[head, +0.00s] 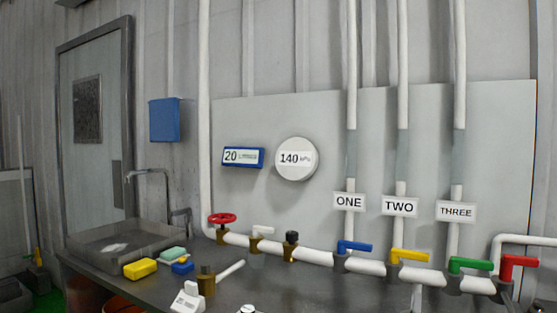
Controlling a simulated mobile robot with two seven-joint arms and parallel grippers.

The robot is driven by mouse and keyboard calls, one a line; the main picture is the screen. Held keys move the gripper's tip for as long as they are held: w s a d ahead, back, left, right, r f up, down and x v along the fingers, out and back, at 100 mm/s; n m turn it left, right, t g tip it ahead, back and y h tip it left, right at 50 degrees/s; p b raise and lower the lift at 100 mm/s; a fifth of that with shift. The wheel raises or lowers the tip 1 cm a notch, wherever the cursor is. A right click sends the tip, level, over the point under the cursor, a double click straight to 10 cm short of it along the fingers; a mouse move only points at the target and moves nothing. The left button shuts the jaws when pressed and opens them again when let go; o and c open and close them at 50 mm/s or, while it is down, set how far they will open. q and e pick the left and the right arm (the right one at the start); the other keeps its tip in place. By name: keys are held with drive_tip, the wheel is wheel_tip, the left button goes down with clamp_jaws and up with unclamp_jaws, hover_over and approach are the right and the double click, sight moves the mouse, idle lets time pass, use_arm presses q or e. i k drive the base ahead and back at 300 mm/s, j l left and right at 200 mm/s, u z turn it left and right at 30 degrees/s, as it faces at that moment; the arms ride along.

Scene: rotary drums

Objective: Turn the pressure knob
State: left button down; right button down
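No knob bears a readable pressure label. A black knob (291,237) on a brass fitting sits on the white horizontal pipe (318,256). A red handwheel (222,218) is at the left end of this pipe, and a white lever valve (262,230) is between them. A round white gauge (296,159) on the wall panel above reads 140 kPa. A blue-framed display (243,157) left of it shows 20; its smaller text is unreadable. Neither of my grippers is in view.
Blue (354,247), yellow (410,255), green (470,264) and red (518,262) lever valves line the pipe at right, below signs ONE, TWO and THREE. A brass fitting (206,284) stands on the bench, with sponges and a sink (120,240) at left.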

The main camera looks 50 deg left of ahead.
sight(291, 237)
drive_tip(key=u, duration=1.4)
